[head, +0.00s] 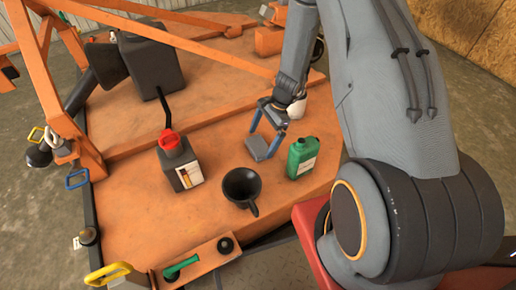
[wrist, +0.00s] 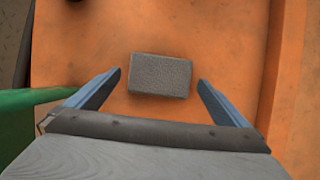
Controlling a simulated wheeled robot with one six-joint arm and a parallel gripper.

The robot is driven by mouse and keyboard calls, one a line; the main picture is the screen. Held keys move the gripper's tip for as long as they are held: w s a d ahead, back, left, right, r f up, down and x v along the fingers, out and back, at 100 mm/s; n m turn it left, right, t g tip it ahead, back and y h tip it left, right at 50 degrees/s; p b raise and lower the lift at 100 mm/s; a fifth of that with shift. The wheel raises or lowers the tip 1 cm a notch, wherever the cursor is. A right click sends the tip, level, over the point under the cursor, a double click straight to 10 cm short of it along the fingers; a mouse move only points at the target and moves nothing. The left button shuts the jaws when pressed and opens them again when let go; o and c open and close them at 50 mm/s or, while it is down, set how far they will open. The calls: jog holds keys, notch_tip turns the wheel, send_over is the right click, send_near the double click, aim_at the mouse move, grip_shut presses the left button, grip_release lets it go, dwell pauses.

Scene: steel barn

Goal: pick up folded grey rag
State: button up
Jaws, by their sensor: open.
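The folded grey rag (wrist: 160,75) is a small flat grey block lying on an orange surface, in the wrist view just ahead of and between my fingers. In the head view the rag (head: 258,149) lies between a black funnel and a green bottle, partly behind my fingers. My gripper (wrist: 160,80) is open, with one blue finger on each side of the rag and a gap on both sides. In the head view my gripper (head: 264,138) is at the rag, coming down from above. How high the fingertips are above the surface is hard to tell.
The green bottle (head: 302,158) stands close to the right of my gripper. The black funnel (head: 241,188) is in front of the rag. A dark can with a red cap (head: 179,162) stands to the left. Orange beams (head: 165,38) cross behind. Bare orange surface (head: 215,135) lies left of the rag.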

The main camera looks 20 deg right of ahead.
aim_at(260, 144)
jog(key=shift+x, duration=1.05)
jog(key=c, duration=1.1)
jog(key=shift+r, duration=0.1)
notch_tip(260, 144, up, 10)
jog(key=p, duration=0.2)
jog(key=shift+p, duration=0.3)
